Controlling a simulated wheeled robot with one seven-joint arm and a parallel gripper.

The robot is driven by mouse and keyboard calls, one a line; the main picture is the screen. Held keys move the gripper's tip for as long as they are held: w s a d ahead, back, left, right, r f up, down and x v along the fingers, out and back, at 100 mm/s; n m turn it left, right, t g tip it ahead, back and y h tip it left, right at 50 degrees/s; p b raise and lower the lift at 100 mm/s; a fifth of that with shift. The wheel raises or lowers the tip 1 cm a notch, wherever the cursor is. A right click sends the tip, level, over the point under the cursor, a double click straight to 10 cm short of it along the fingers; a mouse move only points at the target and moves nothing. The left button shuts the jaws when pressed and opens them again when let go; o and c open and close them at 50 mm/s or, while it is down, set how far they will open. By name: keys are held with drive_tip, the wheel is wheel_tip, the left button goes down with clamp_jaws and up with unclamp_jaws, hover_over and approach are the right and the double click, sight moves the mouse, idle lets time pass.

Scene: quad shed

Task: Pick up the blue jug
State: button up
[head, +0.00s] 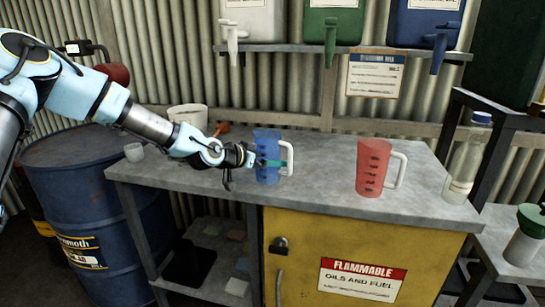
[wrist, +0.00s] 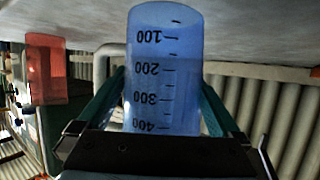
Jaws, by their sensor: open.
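The blue jug (head: 267,149) stands upright on the grey workbench, with its white handle (head: 287,158) to the right in the head view. In the wrist view the blue jug (wrist: 165,70) appears upside down, with measuring marks on its side. My gripper (head: 263,163) is at the jug. Its two teal fingers (wrist: 163,98) are open, one on each side of the jug body. I cannot tell whether either finger touches it.
A red jug (head: 372,167) stands to the right on the workbench (head: 325,180). A clear bottle (head: 466,160) is at the right end. Spouted tanks (head: 333,22) sit on the shelf above.

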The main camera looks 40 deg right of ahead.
drive_tip(key=shift+c, duration=0.2)
drive_tip(key=c, duration=1)
